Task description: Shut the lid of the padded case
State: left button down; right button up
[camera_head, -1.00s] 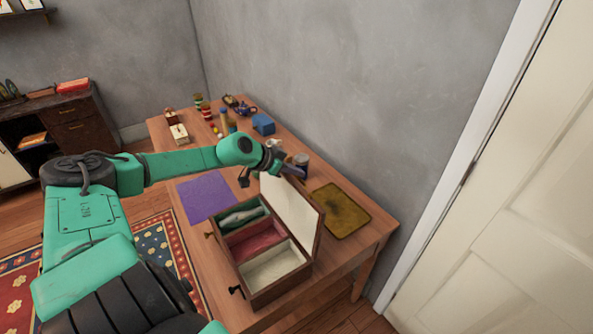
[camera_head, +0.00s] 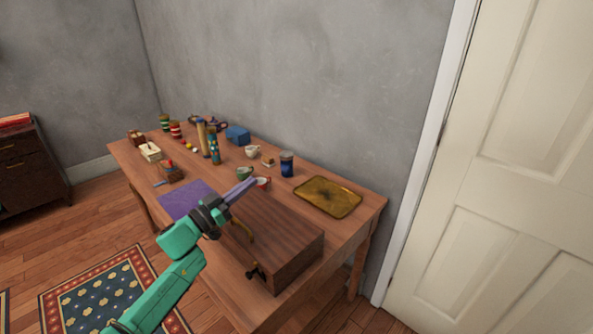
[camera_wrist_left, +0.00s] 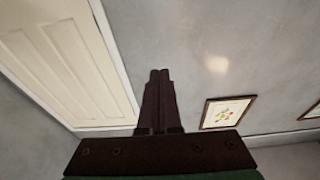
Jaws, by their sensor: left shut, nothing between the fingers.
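The padded case (camera_head: 291,248) is a brown wooden box at the front right of the table in the head view. Its lid lies down flat over the box, and the padded inside is hidden. A dark clasp (camera_head: 256,271) shows on its front side, with a brass-coloured one partly behind my gripper. My left gripper (camera_head: 241,190) is shut and empty, above the far left end of the case. In the left wrist view its fingers (camera_wrist_left: 159,100) are together, pointing toward a wall. My right gripper is not in view.
A gold tray (camera_head: 328,197) lies behind the case. A blue jar (camera_head: 287,164), cups (camera_head: 252,152), a blue box (camera_head: 237,135) and several small items stand toward the back and left. A purple cloth (camera_head: 187,199) lies left of my gripper. The wall borders the table's back.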

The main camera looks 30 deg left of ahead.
aim_at(237, 223)
pick_arm(q)
jog(key=s+f+t+b, duration=0.2)
jog(key=f+b, duration=0.1)
jog(key=s+a+f+t+b, duration=0.1)
jog(key=shift+s+f+h, duration=0.1)
jog(key=shift+f+h, duration=0.25)
jog(key=shift+h, duration=0.05)
jog(key=shift+s+a+f+b, duration=0.15)
jog(key=shift+s+f+b, duration=0.6)
jog(key=shift+b, duration=0.25)
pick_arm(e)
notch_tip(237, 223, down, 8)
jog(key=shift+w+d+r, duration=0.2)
pick_arm(q)
jog(key=shift+f, duration=0.1)
jog(key=shift+w, duration=0.1)
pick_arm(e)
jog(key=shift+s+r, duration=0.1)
